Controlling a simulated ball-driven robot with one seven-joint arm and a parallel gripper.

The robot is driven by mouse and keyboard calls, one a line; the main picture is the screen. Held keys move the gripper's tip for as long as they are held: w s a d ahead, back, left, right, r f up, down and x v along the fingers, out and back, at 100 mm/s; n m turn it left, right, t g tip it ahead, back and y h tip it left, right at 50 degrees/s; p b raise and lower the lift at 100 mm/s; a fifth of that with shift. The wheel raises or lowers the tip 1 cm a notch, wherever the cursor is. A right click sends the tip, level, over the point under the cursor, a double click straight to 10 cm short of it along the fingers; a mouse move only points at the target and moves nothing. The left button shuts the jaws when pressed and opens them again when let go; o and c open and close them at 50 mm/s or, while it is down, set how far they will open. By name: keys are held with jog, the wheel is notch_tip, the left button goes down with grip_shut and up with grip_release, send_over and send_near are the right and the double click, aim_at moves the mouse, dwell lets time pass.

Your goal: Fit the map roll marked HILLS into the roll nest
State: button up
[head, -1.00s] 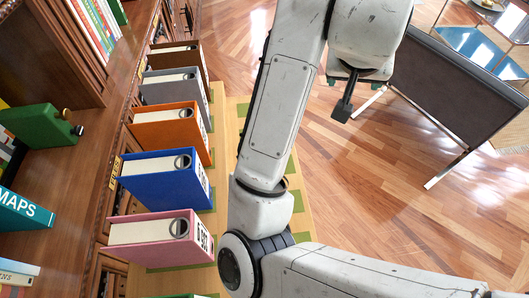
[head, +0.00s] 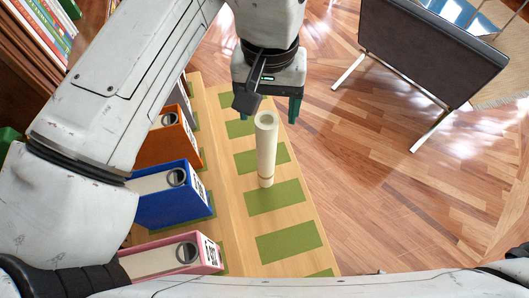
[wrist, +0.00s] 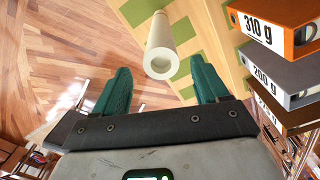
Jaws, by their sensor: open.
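A cream map roll (head: 266,150) stands upright on the wooden bench with green pads, with a thin band near its foot. No HILLS label can be read on it. In the wrist view the roll (wrist: 160,48) shows its hollow end, ahead of and between the two teal fingers. My gripper (head: 268,108) is open and empty, just behind the top of the roll in the head view; in the wrist view my gripper (wrist: 160,88) has its fingers wide apart. I cannot make out the roll nest in these frames.
Binders in orange (head: 168,142), blue (head: 172,195) and pink (head: 175,258) stand along the bench's left side. The bench (head: 235,215) has several green pads, mostly bare. A dark panel on metal legs (head: 430,45) stands at the upper right. Open wooden floor (head: 360,200) lies to the right.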

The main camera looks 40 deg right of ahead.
aim_at(267, 132)
jog(key=shift+s+a+f, duration=0.1)
jog(key=shift+a+f, duration=0.05)
jog(key=shift+f, duration=1.6)
jog(key=shift+a+f, duration=0.1)
jog(key=shift+f, duration=1.65)
jog(key=shift+c, duration=0.2)
grip_shut()
